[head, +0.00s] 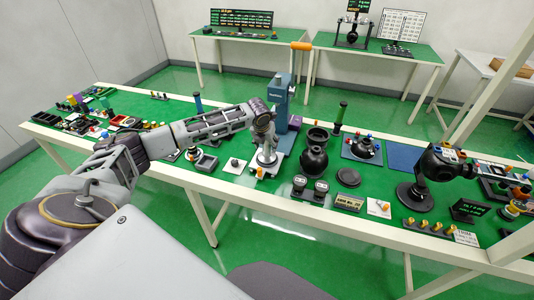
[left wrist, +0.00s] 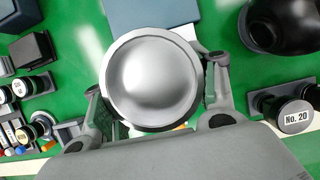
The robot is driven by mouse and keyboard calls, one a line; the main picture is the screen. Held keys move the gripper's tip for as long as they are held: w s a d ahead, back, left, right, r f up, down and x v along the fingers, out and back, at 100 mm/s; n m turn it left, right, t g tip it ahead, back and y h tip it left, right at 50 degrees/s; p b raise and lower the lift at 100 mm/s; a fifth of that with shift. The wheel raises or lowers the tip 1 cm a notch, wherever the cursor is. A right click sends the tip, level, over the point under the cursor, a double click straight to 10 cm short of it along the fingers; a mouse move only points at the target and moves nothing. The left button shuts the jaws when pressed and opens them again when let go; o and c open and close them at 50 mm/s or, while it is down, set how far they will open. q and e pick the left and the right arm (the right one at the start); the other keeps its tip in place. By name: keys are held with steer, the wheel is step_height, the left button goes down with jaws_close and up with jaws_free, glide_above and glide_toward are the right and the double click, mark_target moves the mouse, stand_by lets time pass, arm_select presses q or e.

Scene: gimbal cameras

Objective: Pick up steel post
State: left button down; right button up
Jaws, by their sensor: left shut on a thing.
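The steel post (head: 267,157) stands on the green table below my left gripper in the head view. It is silvery with a wider foot. In the left wrist view the steel post (left wrist: 153,82) fills the middle as a round, shiny metal top seen from above. My left gripper (head: 265,135) is shut on it, with one finger on each side of the round top. The lower part of the post is hidden in the wrist view. My right gripper is not in view.
A blue press (head: 279,100) with an orange handle stands just behind the post. A black round vessel (head: 314,158) and two small black blocks with round labelled faces (head: 310,188) stand to the right. A white square plate (head: 235,166) lies to the left.

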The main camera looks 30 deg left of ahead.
arm_select(q)
steer(key=shift+r, duration=0.1)
steer(key=shift+w+r, duration=0.1)
steer(key=shift+r, duration=0.8)
step_height(320, 180, up, 7)
steer(key=shift+f, duration=0.2)
steer(key=shift+r, duration=0.8)
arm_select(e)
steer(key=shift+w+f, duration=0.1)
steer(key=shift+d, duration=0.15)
